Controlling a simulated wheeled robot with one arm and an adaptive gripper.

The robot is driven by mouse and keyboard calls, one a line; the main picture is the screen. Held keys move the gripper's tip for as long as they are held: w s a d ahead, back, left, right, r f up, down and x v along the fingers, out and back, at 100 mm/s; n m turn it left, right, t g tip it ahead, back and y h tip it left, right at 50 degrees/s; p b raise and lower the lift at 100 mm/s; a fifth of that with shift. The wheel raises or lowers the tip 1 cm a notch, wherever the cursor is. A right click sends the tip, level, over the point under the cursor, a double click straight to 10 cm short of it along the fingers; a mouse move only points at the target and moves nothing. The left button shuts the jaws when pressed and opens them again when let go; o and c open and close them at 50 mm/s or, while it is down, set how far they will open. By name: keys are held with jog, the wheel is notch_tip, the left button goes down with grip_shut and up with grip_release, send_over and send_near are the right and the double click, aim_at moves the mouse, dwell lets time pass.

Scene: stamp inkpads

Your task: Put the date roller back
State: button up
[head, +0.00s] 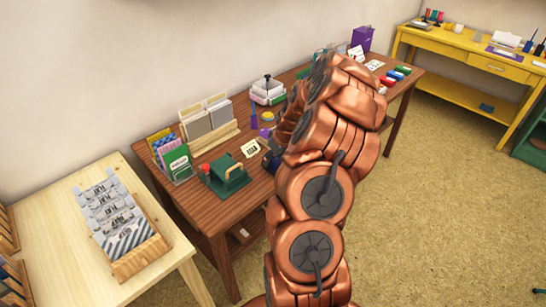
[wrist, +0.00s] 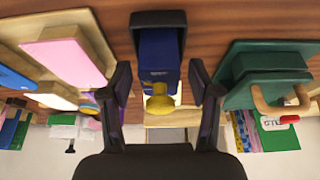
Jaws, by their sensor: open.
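In the wrist view my gripper (wrist: 160,82) is open, with one dark finger on each side of a blue block with a yellow knob (wrist: 160,98). Gaps show between both fingers and the block. The block sits against or inside a dark-rimmed holder (wrist: 158,18); I cannot tell which. It may be the date roller, but no marking on it is readable. In the head view my copper arm hides the gripper and most of this spot. A small white card (head: 250,148) stands on the brown table (head: 215,207) just left of the arm.
A green device with a tan handle (head: 226,176) stands close by and also shows right of the fingers in the wrist view (wrist: 270,80). A pink-topped pad (wrist: 72,55) is on the other side. A card rack (head: 208,122) stands behind. A pale table (head: 75,255) is at left.

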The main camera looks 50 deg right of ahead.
jog(key=b+v, duration=0.3)
jog(key=v, duration=0.9)
jog(key=s+a+r+n+g+y, duration=0.1)
jog(key=s+a+r, duration=0.15)
jog(key=a, duration=1.05)
jog(key=s+a+r+n+g, duration=0.1)
jog(key=s+a+r+g, duration=0.15)
jog(key=a, duration=0.95)
jog(key=s+a+m+g, duration=0.1)
jog(key=s+a, duration=0.5)
jog(key=s, duration=0.4)
jog(key=s+a+g+h, duration=0.1)
jog(key=s+a+g, duration=0.1)
jog(key=s+a, duration=0.4)
jog(key=shift+s+a+m, duration=0.2)
jog(key=shift+s+m, duration=0.2)
jog(key=shift+s, duration=1.85)
jog(key=shift+r, duration=0.2)
jog(key=shift+r+p, duration=1.1)
jog(key=shift+p, duration=0.1)
